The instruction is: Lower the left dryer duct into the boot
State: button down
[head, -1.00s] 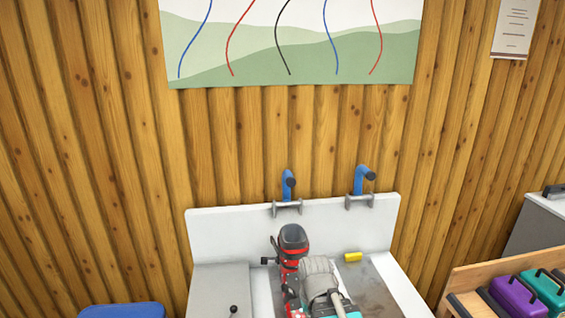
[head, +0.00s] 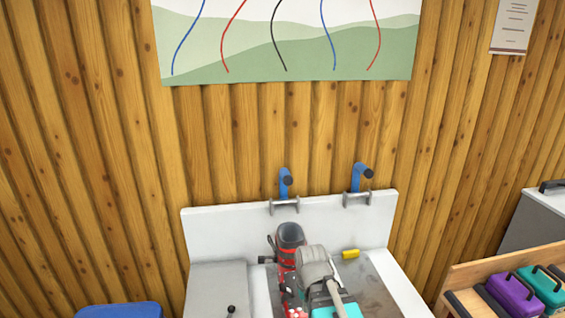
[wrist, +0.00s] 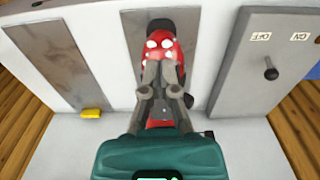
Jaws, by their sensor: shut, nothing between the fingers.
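The left dryer duct (head: 284,183) is a blue tube with a dark end, raised on a metal bracket at the top of the white back panel in the head view. A matching right duct (head: 360,178) stands beside it. The boot (head: 290,240), red with a dark upper part, stands on the bench below the left duct, partly hidden by my arm. In the wrist view the boot (wrist: 163,22) shows white spots and lies just beyond my gripper (wrist: 164,68). The fingers are shut and empty, in front of the boot; touching cannot be told. They are hidden in the head view.
A yellow block (head: 350,254) lies right of the boot. A grey box with a lever (head: 231,310) stands at left; the wrist view shows its ON/OFF labels. A wooden tray (head: 462,270) with purple and teal cases is at right. A log wall is behind.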

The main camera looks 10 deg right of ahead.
aim_at(282, 163)
jog(key=w+r+t+p, duration=0.1)
jog(key=w+r+p, duration=0.9)
jog(key=w, duration=0.3)
jog(key=w+r+t+p, duration=0.2)
jog(key=w+r+p, duration=0.8)
jog(key=w+r, duration=0.2)
jog(key=w+r+t+p, duration=0.2)
jog(key=w+r+p, duration=0.9)
jog(key=w, duration=0.3)
jog(key=shift+w+r, duration=0.25)
jog(key=shift+w, duration=0.15)
jog(key=shift+f, duration=0.2)
jog(key=b+x, duration=0.9)
jog(key=shift+w+f, duration=0.15)
jog(key=shift+f, duration=0.15)
jog(key=shift+a, duration=0.25)
jog(key=shift+d, duration=0.15)
